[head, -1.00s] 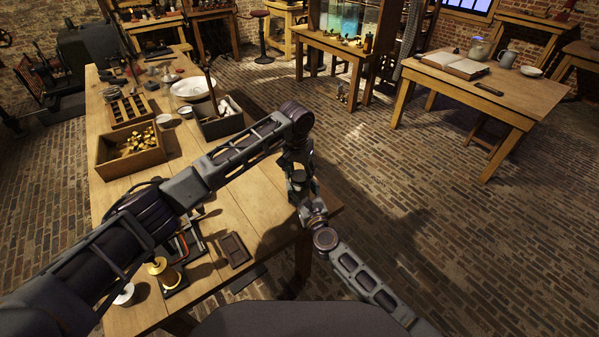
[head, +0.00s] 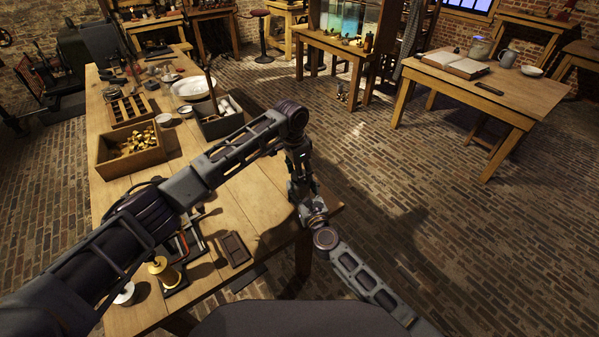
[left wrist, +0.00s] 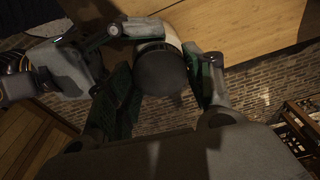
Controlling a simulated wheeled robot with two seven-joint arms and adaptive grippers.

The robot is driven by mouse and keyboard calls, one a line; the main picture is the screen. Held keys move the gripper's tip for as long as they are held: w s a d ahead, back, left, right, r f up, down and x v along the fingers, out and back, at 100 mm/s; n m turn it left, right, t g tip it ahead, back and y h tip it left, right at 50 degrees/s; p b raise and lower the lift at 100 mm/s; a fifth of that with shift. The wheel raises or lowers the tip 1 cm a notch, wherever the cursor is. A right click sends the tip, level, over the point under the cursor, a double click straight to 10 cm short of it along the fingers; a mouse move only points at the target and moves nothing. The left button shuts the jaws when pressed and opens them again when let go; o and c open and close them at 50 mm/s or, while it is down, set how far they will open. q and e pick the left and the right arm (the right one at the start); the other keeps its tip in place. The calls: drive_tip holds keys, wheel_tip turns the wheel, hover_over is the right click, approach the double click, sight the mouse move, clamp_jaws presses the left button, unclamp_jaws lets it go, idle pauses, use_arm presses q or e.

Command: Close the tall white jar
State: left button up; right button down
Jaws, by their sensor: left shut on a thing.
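My left gripper (left wrist: 163,88) is shut on a dark round lid (left wrist: 160,72), with one finger on each side of it in the left wrist view. A white curved part of the tall white jar (left wrist: 173,35) shows just beyond the lid. I cannot tell whether the lid touches the rim. My right gripper (left wrist: 125,30) comes in from the left in that view, with a grey finger across the white jar; its other finger is hidden. In the head view both grippers meet near the table's right front corner, and my left arm hides the jar.
The wooden table (head: 240,200) holds a box of brass pieces (head: 130,168), a dark tray (head: 222,128), a white basin (head: 193,88) and a small dark block (head: 235,250).

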use_arm(q)
drive_tip(key=m, duration=0.3)
drive_tip(key=shift+m+g, duration=0.3)
drive_tip(key=m, duration=0.4)
drive_tip(key=shift+w+m, duration=0.1)
drive_tip(key=shift+m, duration=0.2)
drive_tip(key=m, duration=0.3)
drive_tip(key=shift+w+m+g, duration=0.1)
drive_tip(key=shift+m+g, duration=0.2)
drive_tip(key=shift+g, duration=0.1)
drive_tip(key=m, duration=0.3)
drive_tip(key=shift+m, duration=0.4)
drive_tip(key=m, duration=0.3)
drive_tip(key=shift+m+g+y, duration=0.3)
drive_tip(key=shift+m, duration=0.1)
drive_tip(key=m, duration=0.3)
drive_tip(key=shift+m, duration=0.4)
drive_tip(key=m+y, duration=0.1)
drive_tip(key=m, duration=0.3)
drive_tip(key=shift+d, duration=0.1)
drive_tip(key=shift+m, duration=2)
